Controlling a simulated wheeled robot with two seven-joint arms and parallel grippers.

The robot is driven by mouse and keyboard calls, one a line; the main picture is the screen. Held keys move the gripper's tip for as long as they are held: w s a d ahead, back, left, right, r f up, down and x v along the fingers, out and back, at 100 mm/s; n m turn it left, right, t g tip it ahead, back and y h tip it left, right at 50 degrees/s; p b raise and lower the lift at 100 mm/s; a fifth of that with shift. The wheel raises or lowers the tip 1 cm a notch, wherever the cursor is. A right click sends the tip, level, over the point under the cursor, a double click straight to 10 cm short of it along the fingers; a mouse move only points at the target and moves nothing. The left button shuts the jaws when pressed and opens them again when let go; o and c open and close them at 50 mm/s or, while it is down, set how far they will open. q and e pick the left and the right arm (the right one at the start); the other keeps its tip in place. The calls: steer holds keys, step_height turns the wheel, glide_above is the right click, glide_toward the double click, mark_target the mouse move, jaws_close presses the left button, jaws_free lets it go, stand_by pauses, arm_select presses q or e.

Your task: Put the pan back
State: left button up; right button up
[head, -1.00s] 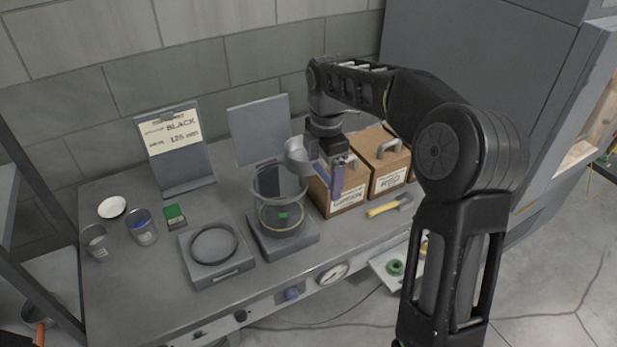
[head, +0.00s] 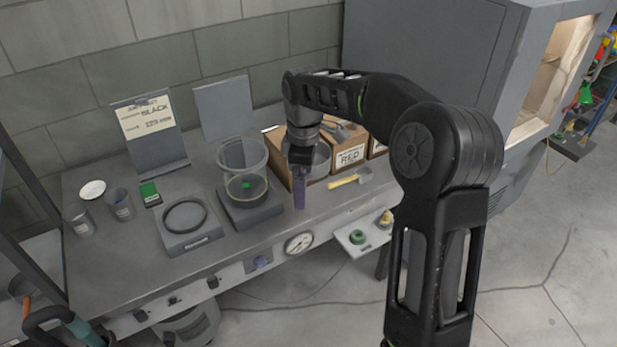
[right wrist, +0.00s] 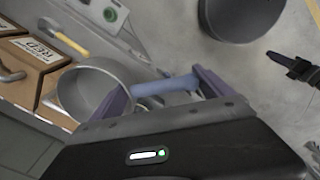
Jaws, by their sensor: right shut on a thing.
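The pan (head: 321,158) is a small round grey metal pan with a blue-purple handle. My right gripper (head: 301,180) is shut on the handle and holds the pan up in front of the cardboard boxes, right of the clear container. In the head view the arm partly covers the pan. The right wrist view shows the empty pan (right wrist: 97,88) tilted, with its blue handle (right wrist: 165,88) between the fingers.
A clear container (head: 243,160) stands on a scale (head: 250,212). Cardboard boxes (head: 350,155) with scoops on top stand at the back right. A yellow-handled scoop (head: 345,181) lies before them. A ring-topped block (head: 186,228), cups (head: 121,205) and a sign (head: 150,120) are left.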

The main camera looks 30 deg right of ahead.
steer(key=a+f+m+b, duration=0.4)
steer(key=a+f+m, duration=0.5)
steer(key=a, duration=0.5)
steer(key=shift+f+m, duration=0.4)
steer(key=shift+f, duration=0.1)
